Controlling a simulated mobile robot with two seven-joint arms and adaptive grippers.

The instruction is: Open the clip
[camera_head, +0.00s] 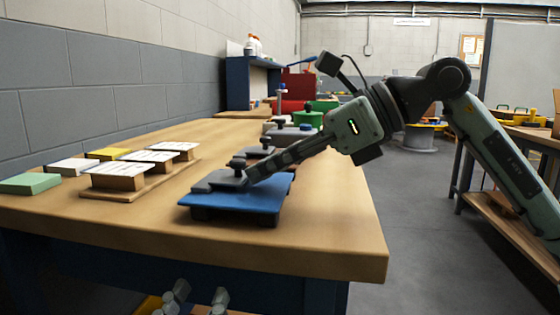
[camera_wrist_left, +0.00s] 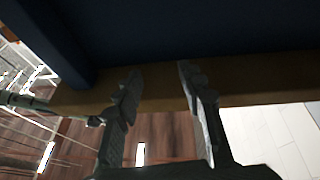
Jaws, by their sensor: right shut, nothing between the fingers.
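A blue board (camera_head: 235,203) lies near the front of the wooden table, with a flat grey clip (camera_head: 215,184) on top. A dark knob (camera_head: 237,167) stands up from the clip. My right gripper (camera_head: 252,178) comes in from the right, its fingers shut and empty, low beside the knob. I cannot tell whether the fingertips touch the clip. My left gripper (camera_head: 198,300) is below the table's front edge, away from the clip. In the left wrist view the left gripper (camera_wrist_left: 160,75) is open and empty, its fingers apart.
Similar dark-knobbed pieces (camera_head: 262,150) stand behind the board. Wooden blocks with white cards (camera_head: 118,171), a green block (camera_head: 30,184) and a yellow block (camera_head: 108,154) are on the left. The wooden table (camera_head: 310,230) is clear at the front right.

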